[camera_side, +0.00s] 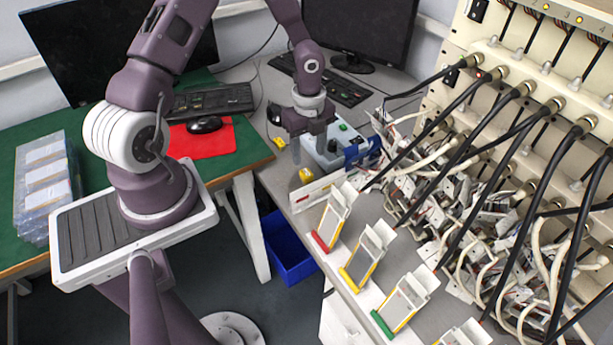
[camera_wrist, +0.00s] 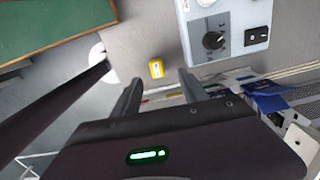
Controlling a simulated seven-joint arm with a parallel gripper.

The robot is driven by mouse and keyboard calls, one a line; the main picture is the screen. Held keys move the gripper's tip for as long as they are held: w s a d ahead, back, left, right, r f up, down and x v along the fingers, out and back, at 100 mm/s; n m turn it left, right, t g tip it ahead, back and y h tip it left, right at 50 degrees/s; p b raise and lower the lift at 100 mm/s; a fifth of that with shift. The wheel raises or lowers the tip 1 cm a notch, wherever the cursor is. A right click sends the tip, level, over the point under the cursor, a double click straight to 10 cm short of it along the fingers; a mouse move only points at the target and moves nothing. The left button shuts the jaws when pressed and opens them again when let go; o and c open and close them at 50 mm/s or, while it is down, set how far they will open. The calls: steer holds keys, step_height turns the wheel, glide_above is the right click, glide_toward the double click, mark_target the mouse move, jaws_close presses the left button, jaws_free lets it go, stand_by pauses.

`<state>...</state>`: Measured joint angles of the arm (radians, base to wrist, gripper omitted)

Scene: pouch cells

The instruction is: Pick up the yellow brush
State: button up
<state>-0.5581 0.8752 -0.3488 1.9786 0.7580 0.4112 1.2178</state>
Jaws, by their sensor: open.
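A small yellow block-like thing (camera_wrist: 156,68), which looks like the yellow brush, lies on the grey bench in the wrist view. I cannot make out bristles. In the side view a small yellow thing (camera_side: 279,142) lies near the bench's left edge, and another yellow piece (camera_side: 305,175) is by a white card; I cannot tell for sure which is the brush. My gripper (camera_side: 308,148) is over the bench, pointing down, beside the white control box. Its two fingers (camera_wrist: 160,88) are apart, with nothing seen held between them. The yellow thing lies beyond the fingertips in the wrist view.
The control box (camera_wrist: 228,28) with a knob and blue clips (camera_side: 362,150) stands right of my gripper. White holders with coloured ends (camera_side: 335,215) line the bench front. Cabled racks (camera_side: 540,100) fill the right. A blue bin (camera_side: 287,250) is on the floor.

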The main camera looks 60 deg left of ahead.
mark_target(307, 172)
steer(key=f, duration=0.8)
steer(key=shift+s, duration=0.25)
steer(key=shift+c, duration=0.4)
jaws_close()
